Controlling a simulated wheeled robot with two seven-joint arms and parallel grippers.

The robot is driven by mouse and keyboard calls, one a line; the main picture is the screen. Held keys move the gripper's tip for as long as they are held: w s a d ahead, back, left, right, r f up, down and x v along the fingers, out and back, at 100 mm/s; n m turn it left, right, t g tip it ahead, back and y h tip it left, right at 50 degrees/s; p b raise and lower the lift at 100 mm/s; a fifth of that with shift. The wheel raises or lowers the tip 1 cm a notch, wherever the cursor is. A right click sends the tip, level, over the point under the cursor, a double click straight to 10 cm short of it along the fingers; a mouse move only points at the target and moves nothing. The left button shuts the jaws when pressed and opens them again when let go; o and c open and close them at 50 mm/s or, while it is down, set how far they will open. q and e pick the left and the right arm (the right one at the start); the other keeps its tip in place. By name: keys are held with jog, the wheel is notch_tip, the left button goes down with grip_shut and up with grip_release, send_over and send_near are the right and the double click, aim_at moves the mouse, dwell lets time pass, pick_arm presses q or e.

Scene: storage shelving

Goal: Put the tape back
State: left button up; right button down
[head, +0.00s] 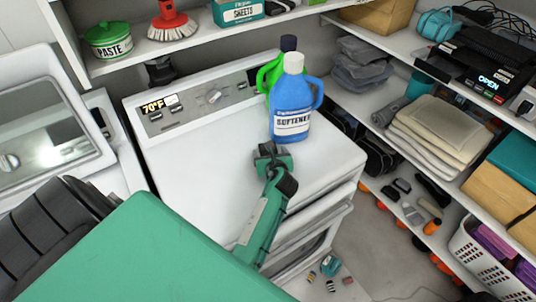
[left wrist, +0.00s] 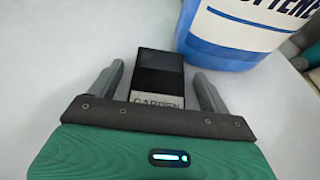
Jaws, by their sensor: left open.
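A black tape (left wrist: 160,68) with a light label reading "GARDEN" lies on the white machine top in the left wrist view. My left gripper (left wrist: 157,84) is open, with one finger on each side of the tape and visible gaps to it. In the head view my left gripper (head: 271,152) is low over the white appliance top, just in front of the blue softener bottle (head: 291,105). There the tape is mostly hidden by the gripper. My right gripper is not in view.
The softener bottle (left wrist: 245,35) stands close beyond the right finger, with a green bottle (head: 270,72) behind it. A black device with a lit "OPEN" display (head: 488,83) sits on the right shelf. The appliance top (head: 200,165) is clear to the left.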

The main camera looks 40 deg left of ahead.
pick_arm(q)
jog(key=shift+c, duration=1.1)
jog(key=c, duration=1)
pick_arm(e)
jog(key=shift+s+d, duration=0.75)
jog(key=shift+d, duration=0.25)
pick_arm(q)
jog(key=shift+r, duration=0.1)
pick_arm(e)
jog(key=shift+w, duration=0.1)
